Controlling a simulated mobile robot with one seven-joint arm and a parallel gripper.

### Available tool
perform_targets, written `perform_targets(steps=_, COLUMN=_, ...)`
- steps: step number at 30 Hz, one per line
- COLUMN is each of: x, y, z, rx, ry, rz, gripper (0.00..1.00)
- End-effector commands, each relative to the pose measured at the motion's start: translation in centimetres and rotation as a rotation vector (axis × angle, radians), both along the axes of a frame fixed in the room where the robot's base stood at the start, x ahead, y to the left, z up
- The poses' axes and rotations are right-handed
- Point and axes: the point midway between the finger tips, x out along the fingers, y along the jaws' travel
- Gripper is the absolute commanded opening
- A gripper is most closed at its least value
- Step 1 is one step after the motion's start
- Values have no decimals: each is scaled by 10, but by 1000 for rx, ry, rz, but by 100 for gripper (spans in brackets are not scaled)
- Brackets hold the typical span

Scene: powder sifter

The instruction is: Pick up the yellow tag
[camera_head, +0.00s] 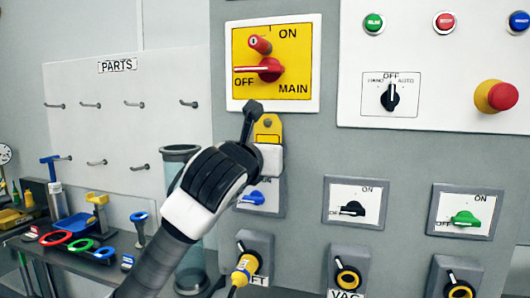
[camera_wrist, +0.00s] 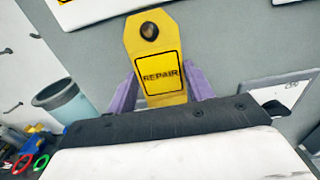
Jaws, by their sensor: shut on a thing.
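The yellow tag (camera_wrist: 161,75) reads "REPAIR" and has a dark round spot near its top. In the wrist view it stands upright between the two purple fingers of my gripper (camera_wrist: 160,92), which are shut on its sides. In the head view the yellow tag (camera_head: 267,129) shows just below the yellow main switch panel, close to the grey cabinet front. My gripper (camera_head: 266,143) is at its lower part, partly hidden behind my wrist. I cannot tell whether the tag still touches the cabinet.
The red main switch (camera_head: 270,69) points at OFF above the tag. A red emergency button (camera_head: 502,96) is at right. Switches with ON/OFF labels line the cabinet below. A clear cylinder (camera_head: 180,165) stands left of my arm, and a tool bench (camera_head: 75,268) is at far left.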

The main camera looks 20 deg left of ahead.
Motion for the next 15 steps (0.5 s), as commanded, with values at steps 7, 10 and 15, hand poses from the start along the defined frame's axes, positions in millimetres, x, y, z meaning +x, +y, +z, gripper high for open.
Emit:
perform_targets(steps=7, x=-32, y=0, z=-2, rx=3, ry=-4, rz=1, gripper=30)
perform_targets(steps=10, x=-54, y=0, z=-2, rx=3, ry=-4, rz=2, gripper=30)
perform_targets(steps=15, x=-98, y=1, z=-2, rx=4, ry=-4, rz=4, gripper=30)
